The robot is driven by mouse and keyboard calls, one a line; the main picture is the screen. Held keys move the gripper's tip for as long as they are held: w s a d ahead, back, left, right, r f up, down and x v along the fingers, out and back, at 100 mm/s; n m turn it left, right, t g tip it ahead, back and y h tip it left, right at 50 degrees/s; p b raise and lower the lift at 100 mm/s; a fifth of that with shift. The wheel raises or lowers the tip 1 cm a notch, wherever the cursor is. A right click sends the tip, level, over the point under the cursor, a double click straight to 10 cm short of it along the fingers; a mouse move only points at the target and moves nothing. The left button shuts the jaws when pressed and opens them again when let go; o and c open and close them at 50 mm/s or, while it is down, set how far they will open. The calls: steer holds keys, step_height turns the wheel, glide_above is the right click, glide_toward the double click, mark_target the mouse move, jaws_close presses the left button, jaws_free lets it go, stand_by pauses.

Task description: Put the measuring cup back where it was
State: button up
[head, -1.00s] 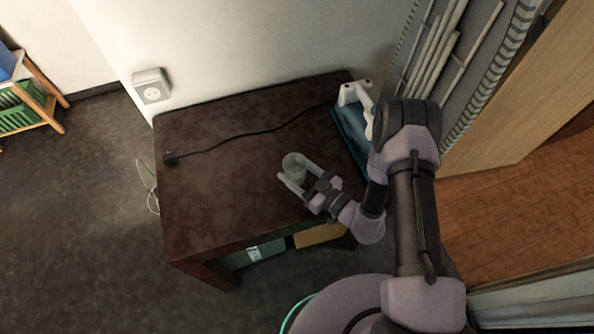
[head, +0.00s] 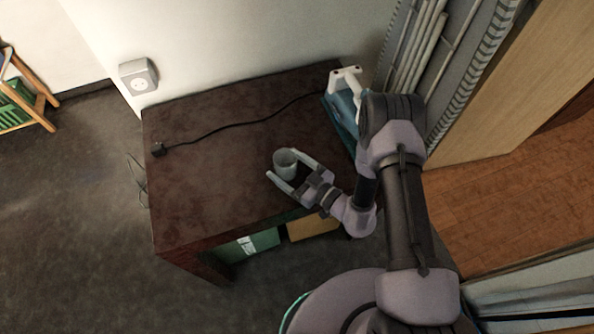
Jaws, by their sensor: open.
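The measuring cup (head: 285,163) is a small grey, see-through cup. It stands upright on the dark brown table (head: 200,195), right of the table's middle. My gripper (head: 292,170) is open, with one finger on each side of the cup. The cup sits near the fingertips. I cannot tell whether either finger touches it.
A black cable with a plug (head: 158,149) runs across the table's back. A blue and white appliance (head: 345,105) stands at the back right, near my arm. Green (head: 252,244) and tan (head: 313,228) items sit under the tabletop. The table's left half is mostly clear.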

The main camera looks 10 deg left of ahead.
steer(key=p+v, duration=0.2)
steer(key=v, duration=0.9)
steer(key=shift+s+d+p, duration=0.2)
steer(key=shift+d+p, duration=0.05)
steer(key=shift+p, duration=0.1)
step_height(320, 180, up, 18)
steer(key=s+a+n+g+y, duration=0.1)
steer(key=s+a+n+g, duration=0.15)
steer(key=n+g, duration=1.25)
steer(key=s+d+r+n+t+h, duration=0.2)
steer(key=s+r+n+h, duration=0.25)
steer(key=n, duration=0.85)
steer(key=s+d+r+n+t+h, duration=0.35)
steer(key=r+n, duration=0.25)
steer(key=n, duration=0.7)
steer(key=s+d+r+n+t+h, duration=0.1)
steer(key=d+r+n+t+h, duration=0.5)
steer(key=n, duration=0.8)
steer(key=d+r+t, duration=0.1)
steer(key=d+r, duration=0.1)
steer(key=d, duration=0.1)
steer(key=shift+n, duration=0.3)
steer(key=shift+s+d, duration=0.1)
